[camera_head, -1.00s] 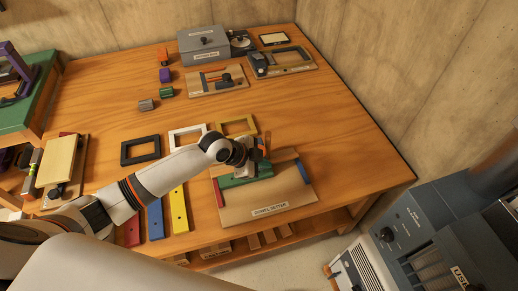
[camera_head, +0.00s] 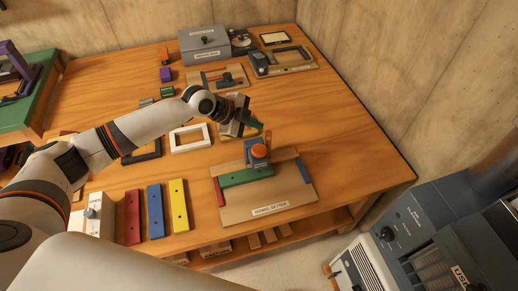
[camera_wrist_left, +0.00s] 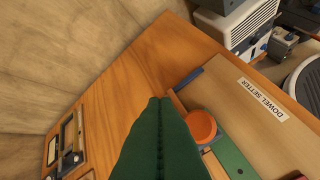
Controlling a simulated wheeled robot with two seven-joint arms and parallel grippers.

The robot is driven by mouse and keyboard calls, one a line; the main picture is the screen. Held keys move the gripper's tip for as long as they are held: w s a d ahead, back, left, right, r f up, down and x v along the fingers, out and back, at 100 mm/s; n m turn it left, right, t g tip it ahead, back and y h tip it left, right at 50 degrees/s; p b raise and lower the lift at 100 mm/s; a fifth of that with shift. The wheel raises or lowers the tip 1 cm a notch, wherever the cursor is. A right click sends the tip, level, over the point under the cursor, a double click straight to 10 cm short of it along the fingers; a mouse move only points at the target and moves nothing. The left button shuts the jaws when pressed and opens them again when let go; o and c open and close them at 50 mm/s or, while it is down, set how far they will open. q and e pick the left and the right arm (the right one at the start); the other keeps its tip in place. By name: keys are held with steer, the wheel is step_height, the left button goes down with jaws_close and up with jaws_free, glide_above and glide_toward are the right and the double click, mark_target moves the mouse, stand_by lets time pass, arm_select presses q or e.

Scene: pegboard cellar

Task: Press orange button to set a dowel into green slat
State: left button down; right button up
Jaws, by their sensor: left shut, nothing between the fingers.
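The dowel setter (camera_head: 285,194) is a wooden board with a label on the table's near right part. Its orange button (camera_head: 259,152) tops a grey-blue block and also shows in the wrist view (camera_wrist_left: 201,126). The green slat (camera_head: 240,179) lies on the board under that block, beside a red stop and a blue stop; part of it shows in the wrist view (camera_wrist_left: 232,158). Whether a dowel sits in it is hidden. My left gripper (camera_head: 258,126) is shut and empty, its green fingers above and behind the button, apart from it. My right gripper is not in view.
Red, blue and yellow slats (camera_head: 154,212) lie left of the setter. Black, white (camera_head: 190,138) and yellow frames lie behind, partly under my left arm. Other fixtures and a grey box (camera_head: 204,45) stand at the back. The table's right side is clear.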

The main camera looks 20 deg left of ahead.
mark_target(259, 150)
arm_select(q)
step_height(259, 150, down, 8)
steer(key=b, duration=0.6)
steer(key=shift+f, duration=0.25)
stand_by(1.3)
steer(key=shift+f+b, duration=0.4)
steer(key=shift+f+b, duration=0.85)
steer(key=shift+f, duration=0.2)
stand_by(1.1)
steer(key=shift+r, duration=0.1)
steer(key=shift+r+p, duration=1)
steer(key=shift+r, duration=0.35)
